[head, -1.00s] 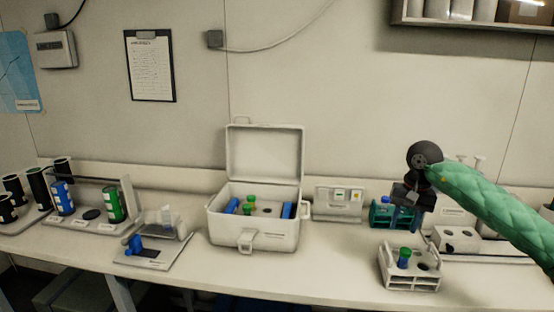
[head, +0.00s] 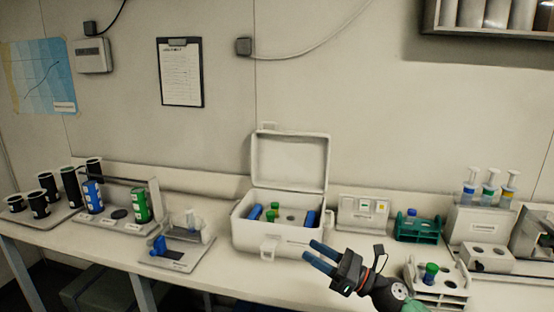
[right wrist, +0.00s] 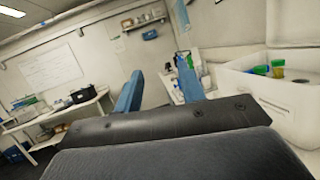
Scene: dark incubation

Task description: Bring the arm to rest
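My right gripper (head: 318,257) is at the lower middle right of the head view, in front of the bench and just below the open white box (head: 285,236). Its two blue fingers are apart with nothing between them. The right wrist view also shows the fingers (right wrist: 160,92) spread and empty, with the white box (right wrist: 270,95) close on the right. Part of my right arm is cut off by the bottom edge of the head view. My left gripper does not show.
A white rack (head: 440,291) with a green-capped tube stands beside my right wrist. A teal rack (head: 418,230) is behind it. A small stand with a blue piece (head: 160,245) is left of the box. Black cups (head: 38,204) and blue and green cylinders stand at far left.

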